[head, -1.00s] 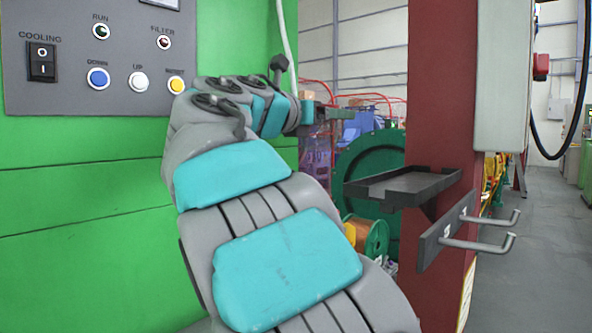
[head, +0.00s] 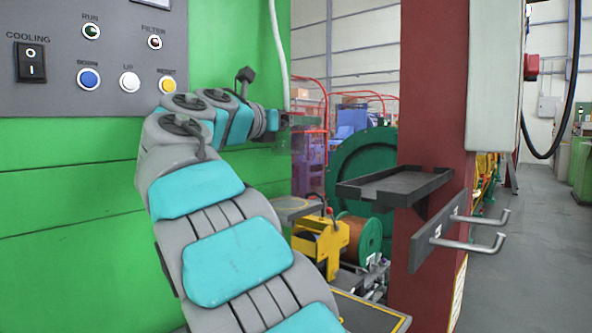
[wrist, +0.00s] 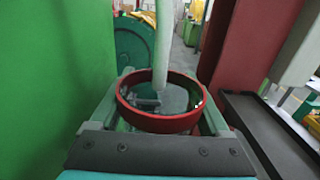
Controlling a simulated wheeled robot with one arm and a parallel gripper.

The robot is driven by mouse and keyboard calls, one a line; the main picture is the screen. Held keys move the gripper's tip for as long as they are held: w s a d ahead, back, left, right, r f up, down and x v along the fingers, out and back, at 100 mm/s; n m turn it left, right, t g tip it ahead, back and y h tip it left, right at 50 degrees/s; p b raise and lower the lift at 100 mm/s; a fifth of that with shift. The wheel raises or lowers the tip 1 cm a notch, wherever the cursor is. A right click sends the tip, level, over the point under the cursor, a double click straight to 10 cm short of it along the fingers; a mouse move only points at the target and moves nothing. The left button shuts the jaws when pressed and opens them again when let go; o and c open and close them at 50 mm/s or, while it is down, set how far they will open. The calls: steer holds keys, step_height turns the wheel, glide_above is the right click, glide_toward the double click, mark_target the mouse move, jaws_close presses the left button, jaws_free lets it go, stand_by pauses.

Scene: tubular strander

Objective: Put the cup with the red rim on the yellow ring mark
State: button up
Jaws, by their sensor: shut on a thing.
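The cup with the red rim (wrist: 160,122) is in the wrist view, seen from above its mouth. My gripper (wrist: 165,118) is shut on it, with a greenish finger on either side of the rim. The inside of the cup looks grey and partly see-through. In the head view my gripper (head: 298,121) is at the end of the bent arm, in front of the green cabinet's right edge; I cannot clearly make out the cup there.
A dark tray shelf (head: 395,187) sticks out from the dark red post (head: 432,110), with a hook rack (head: 437,240) below. The green cabinet (head: 70,190) with a control panel (head: 90,60) stands left. A pale hose (head: 281,50) hangs near my gripper. A yellow machine (head: 322,245) stands low behind.

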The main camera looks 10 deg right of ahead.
steer(key=shift+f, duration=3.6)
steer(key=shift+w+a+f, duration=0.1)
steer(key=shift+w+f, duration=0.05)
steer(key=shift+f, duration=1.45)
steer(key=shift+f, duration=0.1)
steer(key=o, duration=1.2)
steer(key=v, duration=1.2)
